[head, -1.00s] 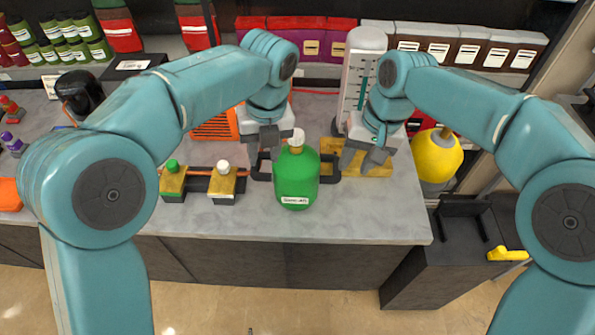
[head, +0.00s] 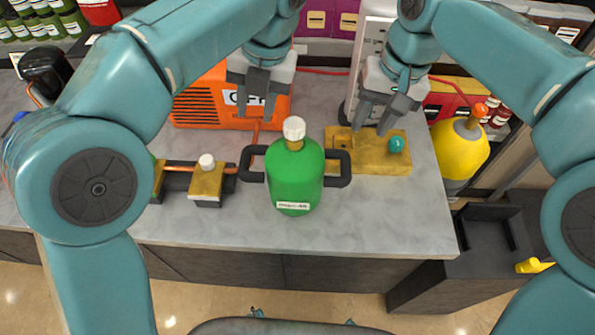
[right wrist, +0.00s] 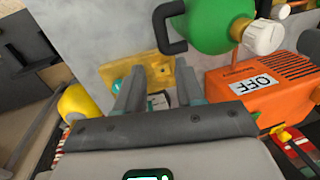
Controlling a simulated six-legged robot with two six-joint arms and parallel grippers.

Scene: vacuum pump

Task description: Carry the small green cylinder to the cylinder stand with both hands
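The small green cylinder (head: 294,183), with a white cap and a black handle on each side, stands upright on the grey counter. It also shows in the right wrist view (right wrist: 215,25). My left gripper (head: 253,116) is open and empty, behind and above the left handle, apart from it. My right gripper (head: 371,130) is open and empty, behind and right of the right handle, over a yellow block. Its two fingers show apart in the right wrist view (right wrist: 157,82). A black stand-like frame (head: 484,232) is at the right, beyond the counter's edge; I cannot tell if it is the cylinder stand.
The yellow block (head: 345,162) with a teal knob lies right of the green cylinder. An orange machine (head: 200,108) is behind it, valves on a copper pipe (head: 207,184) to its left. A yellow cylinder (head: 460,150) stands past the counter's right end. The front counter strip is clear.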

